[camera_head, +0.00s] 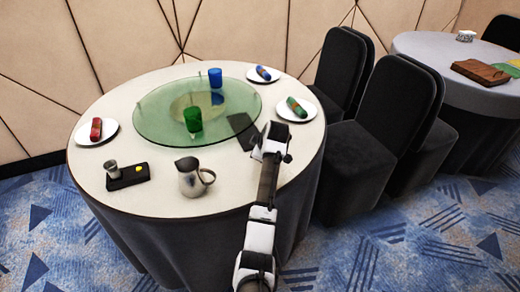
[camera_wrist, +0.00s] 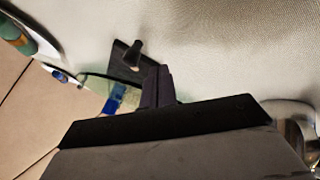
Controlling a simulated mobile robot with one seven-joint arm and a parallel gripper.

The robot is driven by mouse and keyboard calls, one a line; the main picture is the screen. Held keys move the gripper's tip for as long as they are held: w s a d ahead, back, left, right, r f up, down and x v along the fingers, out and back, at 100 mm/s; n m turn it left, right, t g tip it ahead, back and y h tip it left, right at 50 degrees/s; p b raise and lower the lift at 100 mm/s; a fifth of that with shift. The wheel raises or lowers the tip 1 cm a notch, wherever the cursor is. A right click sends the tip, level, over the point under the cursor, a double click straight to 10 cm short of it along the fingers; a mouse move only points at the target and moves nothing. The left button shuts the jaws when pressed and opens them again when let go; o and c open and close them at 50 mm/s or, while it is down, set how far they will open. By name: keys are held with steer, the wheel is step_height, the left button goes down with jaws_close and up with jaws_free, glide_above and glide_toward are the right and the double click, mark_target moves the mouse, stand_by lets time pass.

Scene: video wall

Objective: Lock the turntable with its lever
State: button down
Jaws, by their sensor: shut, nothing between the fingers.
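The turntable (camera_head: 155,118) is a round green glass disc in the middle of the white-topped round table. A blue glass (camera_head: 215,77) and a green glass (camera_head: 193,120) stand on it. A dark flat plate (camera_head: 241,122) lies at the disc's right edge, partly hidden by my gripper. In the wrist view, a short black lever (camera_wrist: 134,52) stands on this dark plate (camera_wrist: 118,50), just beyond my fingers. My gripper (camera_head: 254,137) is shut and empty beside the plate; its fingertips show in the wrist view (camera_wrist: 160,72). I cannot tell whether they touch the lever.
A metal pitcher (camera_head: 191,179) stands at the table's front. A black tray (camera_head: 122,181) holds a cup and a yellow item. White plates with rolled napkins lie left (camera_head: 110,134), back (camera_head: 258,80) and right (camera_head: 284,112). Dark chairs (camera_head: 375,130) stand right of the table.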

steer(key=b+v, duration=0.2)
steer(key=v, duration=1.1)
steer(key=shift+s+r+b, duration=0.25)
steer(key=shift+r+b, duration=0.05)
steer(key=shift+d, duration=0.15)
